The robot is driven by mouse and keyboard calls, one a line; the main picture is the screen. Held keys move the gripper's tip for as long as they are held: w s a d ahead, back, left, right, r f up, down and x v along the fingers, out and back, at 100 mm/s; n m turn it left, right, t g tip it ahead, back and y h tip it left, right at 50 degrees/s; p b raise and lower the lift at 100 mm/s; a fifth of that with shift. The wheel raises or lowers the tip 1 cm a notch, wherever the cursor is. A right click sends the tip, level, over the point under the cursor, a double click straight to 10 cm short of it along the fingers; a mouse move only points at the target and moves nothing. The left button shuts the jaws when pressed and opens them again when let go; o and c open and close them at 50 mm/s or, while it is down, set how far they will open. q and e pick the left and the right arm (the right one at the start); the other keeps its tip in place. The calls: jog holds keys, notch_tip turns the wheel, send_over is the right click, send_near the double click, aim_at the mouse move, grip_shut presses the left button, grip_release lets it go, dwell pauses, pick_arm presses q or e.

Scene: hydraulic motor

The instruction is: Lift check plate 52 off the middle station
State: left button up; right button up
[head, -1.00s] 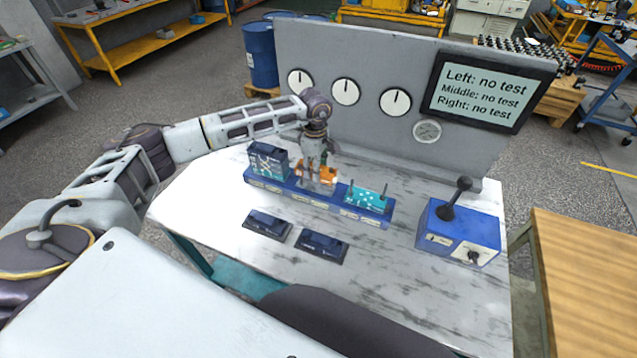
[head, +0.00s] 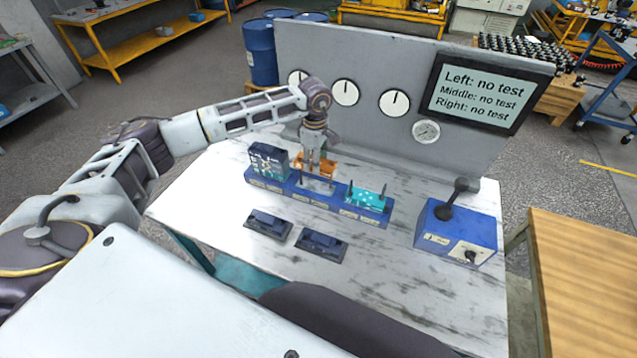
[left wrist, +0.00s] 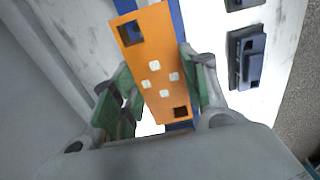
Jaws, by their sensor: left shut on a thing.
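The orange check plate (head: 328,168) is in my left gripper (head: 314,161), above the middle station (head: 317,185) of the blue base. In the left wrist view the plate (left wrist: 160,92) has pale squares and two dark square holes, with a finger along each long side. No number can be read on it. Below it the middle station's pins and bare top show. A dark plate stack (head: 268,160) sits on the left station, and a teal plate (head: 367,196) lies on the right station between two pins. My right gripper is not in view.
Two dark low blocks (head: 270,225) (head: 321,243) lie in front of the base. A blue lever box (head: 458,230) stands at the right. A grey panel with dials (head: 380,130) rises behind. Its screen (head: 482,92) reads "no test" for left, middle and right.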

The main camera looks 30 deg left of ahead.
pick_arm(q)
jog(key=shift+r+p, duration=0.7)
jog(key=shift+r, duration=1.05)
jog(key=shift+s+f, duration=0.1)
